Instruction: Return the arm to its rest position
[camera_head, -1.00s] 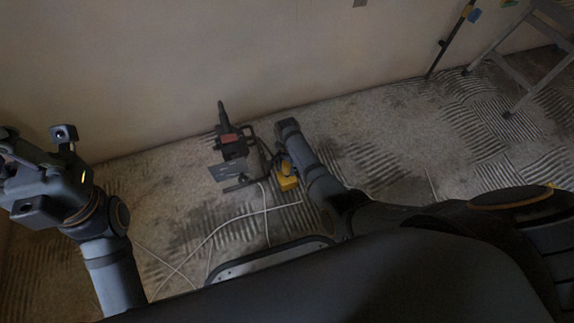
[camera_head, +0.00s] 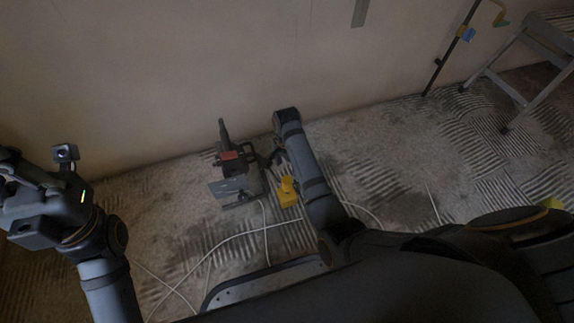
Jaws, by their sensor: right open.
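My right arm (camera_head: 308,165) reaches from the lower right toward the wall and bends down at its far end. Its gripper (camera_head: 274,159) is small and dark there, left of the arm link and above a yellow object (camera_head: 288,193). It is open, and I see nothing between its fingers. I cannot tell whether it touches the black and red device (camera_head: 230,156) beside it. My left gripper (camera_head: 18,185) is raised at the left edge of the picture. Its fingers are partly cut off, so its opening does not show.
A grey plate (camera_head: 228,188) shows at the device's lower front. White cable (camera_head: 235,240) winds over the ridged floor. A dark pole (camera_head: 449,50) leans on the wall (camera_head: 190,70) at the upper right, near a stepladder (camera_head: 497,83). The floor between the arm and ladder is mostly clear.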

